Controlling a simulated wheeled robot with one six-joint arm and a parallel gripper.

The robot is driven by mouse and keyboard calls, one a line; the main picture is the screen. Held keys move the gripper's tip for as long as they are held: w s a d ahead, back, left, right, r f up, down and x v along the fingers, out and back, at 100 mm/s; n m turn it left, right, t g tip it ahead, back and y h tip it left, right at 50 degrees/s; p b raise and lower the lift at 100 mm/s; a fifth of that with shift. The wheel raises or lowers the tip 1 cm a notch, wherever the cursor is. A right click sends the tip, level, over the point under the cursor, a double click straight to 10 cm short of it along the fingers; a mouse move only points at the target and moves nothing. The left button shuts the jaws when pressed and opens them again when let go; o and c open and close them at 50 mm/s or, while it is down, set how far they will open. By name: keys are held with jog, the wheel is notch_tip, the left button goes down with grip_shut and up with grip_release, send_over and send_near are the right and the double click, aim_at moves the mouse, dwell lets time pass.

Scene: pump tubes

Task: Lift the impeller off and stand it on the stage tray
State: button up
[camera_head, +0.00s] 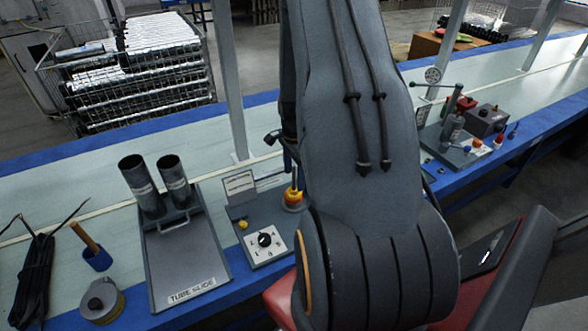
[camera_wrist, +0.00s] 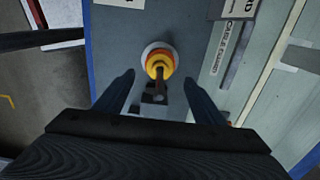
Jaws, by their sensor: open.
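A stepped yellow, orange and red round part (camera_wrist: 159,62) on a white disc lies between and just beyond the fingers of my gripper (camera_wrist: 160,83) in the wrist view. It also shows in the head view (camera_head: 293,199), with a dark post at its top, left of my arm. I cannot be sure this part is the impeller. My gripper is open, with a finger to either side and a clear gap between them. No thing is held. I cannot tell which surface is the stage tray. My arm hides much of the middle of the head view.
A grey tray labelled TUBE SLIDE (camera_head: 190,297) holds two dark tubes (camera_head: 175,182) at the left. A selector dial panel (camera_head: 264,241) is beside it. A fixture board (camera_head: 470,140) with small coloured parts stands at the right. Pale bench surface is clear behind the tubes.

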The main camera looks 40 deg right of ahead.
aim_at(294, 183)
jog(key=shift+f+p, duration=0.65)
jog(key=shift+f, duration=2.25)
jog(key=c, duration=1.4)
jog(key=shift+r+p, duration=0.4)
jog(key=shift+r, duration=0.35)
jog(key=shift+r+p, duration=4.05)
jog(key=shift+r, duration=3.15)
